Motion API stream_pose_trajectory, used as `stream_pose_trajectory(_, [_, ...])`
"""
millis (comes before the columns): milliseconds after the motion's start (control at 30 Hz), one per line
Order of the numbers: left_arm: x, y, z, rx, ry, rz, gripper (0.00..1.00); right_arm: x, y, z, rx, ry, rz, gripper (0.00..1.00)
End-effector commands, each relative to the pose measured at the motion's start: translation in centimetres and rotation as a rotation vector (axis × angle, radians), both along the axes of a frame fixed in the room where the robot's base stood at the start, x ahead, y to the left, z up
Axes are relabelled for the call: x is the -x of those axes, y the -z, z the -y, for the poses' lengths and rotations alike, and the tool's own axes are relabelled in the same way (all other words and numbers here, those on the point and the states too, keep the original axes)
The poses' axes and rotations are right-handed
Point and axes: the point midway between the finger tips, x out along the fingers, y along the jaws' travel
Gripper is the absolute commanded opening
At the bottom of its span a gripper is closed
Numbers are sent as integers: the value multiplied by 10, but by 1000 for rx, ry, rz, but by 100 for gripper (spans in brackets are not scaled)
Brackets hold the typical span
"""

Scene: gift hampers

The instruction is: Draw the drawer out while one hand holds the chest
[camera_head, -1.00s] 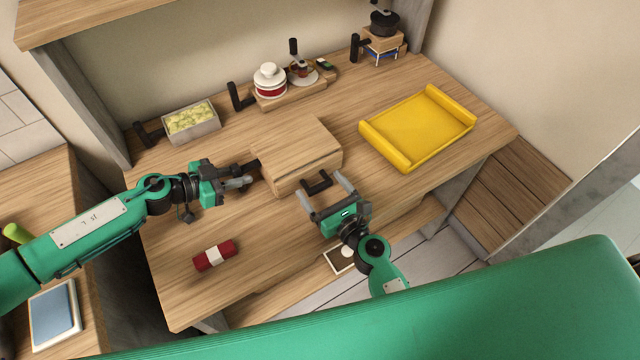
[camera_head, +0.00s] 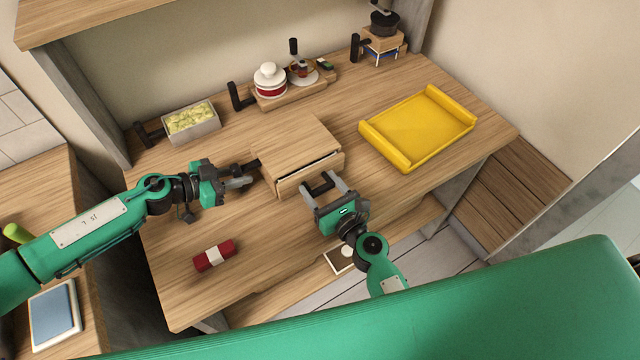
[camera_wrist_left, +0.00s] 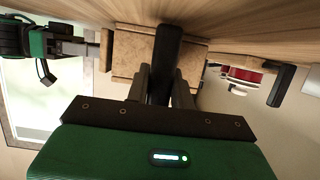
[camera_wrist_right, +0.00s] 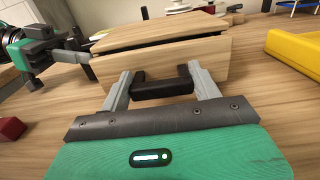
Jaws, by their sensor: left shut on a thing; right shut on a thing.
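The wooden chest (camera_head: 292,140) stands on the table, its drawer (camera_head: 312,173) a little way out with a dark gap above the front. My left gripper (camera_head: 250,178) is shut on the black side handle (camera_wrist_left: 165,62) at the chest's left; the chest's side (camera_wrist_left: 128,52) shows behind it in the left wrist view. My right gripper (camera_head: 318,188) is shut on the black drawer handle (camera_wrist_right: 164,88), with a finger at each end of it. The drawer front (camera_wrist_right: 165,62) and the gap over it show in the right wrist view. The drawer's inside is hidden.
A yellow tray (camera_head: 418,125) lies to the right of the chest. Behind stand a bin of pale filling (camera_head: 205,128) and a board (camera_head: 290,99) with a red-and-white jar (camera_head: 270,80). A red roll (camera_head: 213,255) lies front left.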

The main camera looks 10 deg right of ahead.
Motion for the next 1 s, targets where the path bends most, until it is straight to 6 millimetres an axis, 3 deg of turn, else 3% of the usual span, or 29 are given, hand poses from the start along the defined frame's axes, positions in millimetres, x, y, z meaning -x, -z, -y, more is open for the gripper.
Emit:
stream_pose_trajectory(400, [-1, 0, -1, 0, -2, 0, 0, 72, 2, 24, -2, 0, -7, 22])
stream_pose_trajectory(567, [-1, 0, -1, 0, -3, 1, 0, 83, 1, 29, -1, 1, -3, 22])
stream_pose_trajectory(767, [-1, -1, -1, 0, -3, 1, 0, 83, 0, 29, 1, 0, -2, 22])
stream_pose_trajectory(800, [-1, -1, -1, 0, -3, 1, 0, 83, 0, 29, 1, 0, -2, 71])
stream_pose_trajectory(900, [-1, -1, -1, 0, -3, 1, 0, 83, 0, 29, 1, 0, -2, 85])
stream_pose_trajectory(1000, [-1, -1, -1, 0, -3, 1, 0, 83, 0, 29, 1, 0, -2, 85])
